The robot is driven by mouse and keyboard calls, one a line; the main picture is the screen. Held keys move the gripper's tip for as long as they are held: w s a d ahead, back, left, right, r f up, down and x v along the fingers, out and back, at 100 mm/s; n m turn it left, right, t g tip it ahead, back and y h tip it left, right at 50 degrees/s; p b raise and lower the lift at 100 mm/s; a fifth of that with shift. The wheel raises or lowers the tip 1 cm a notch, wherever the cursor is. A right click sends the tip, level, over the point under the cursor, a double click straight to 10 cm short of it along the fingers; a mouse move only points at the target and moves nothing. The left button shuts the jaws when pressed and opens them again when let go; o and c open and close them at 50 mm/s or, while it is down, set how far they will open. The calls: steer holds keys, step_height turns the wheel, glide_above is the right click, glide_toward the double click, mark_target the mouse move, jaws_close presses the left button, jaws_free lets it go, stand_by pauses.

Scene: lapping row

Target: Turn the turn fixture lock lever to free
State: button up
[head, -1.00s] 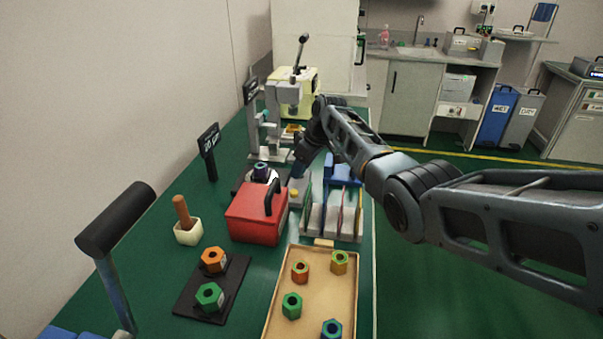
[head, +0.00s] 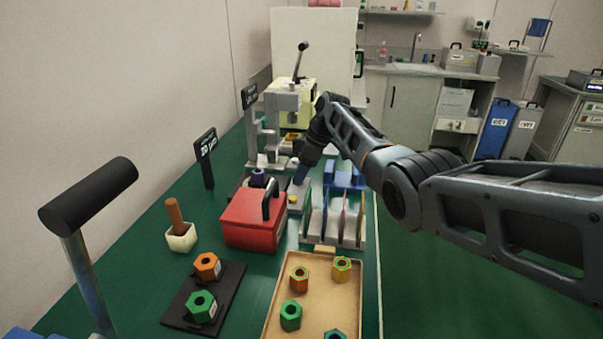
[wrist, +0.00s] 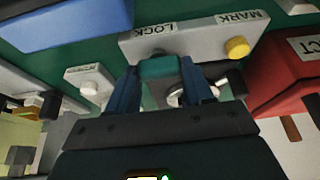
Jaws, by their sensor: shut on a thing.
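The turn fixture is a grey block with LOCK and MARK labels and a yellow button. Its plate (wrist: 195,41) shows in the wrist view, and part of it (head: 294,209) shows behind the red box in the head view. The lock lever (wrist: 160,67) is a teal bar under the LOCK label. My gripper (wrist: 160,80) has its blue fingers closed on either side of this bar. In the head view my gripper (head: 301,174) reaches down at the fixture and hides the lever. I cannot tell the lever's exact angle.
A grey press (head: 270,130) stands behind. A wooden tray (head: 268,320) with several hex pieces lies nearer.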

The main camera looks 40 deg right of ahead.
steer(key=o, duration=1)
steer(key=shift+o, duration=0.2)
steer(key=v, duration=0.7)
steer(key=shift+s+r+p, duration=0.2)
steer(key=shift+r+p, duration=0.15)
steer(key=shift+d, duration=0.1)
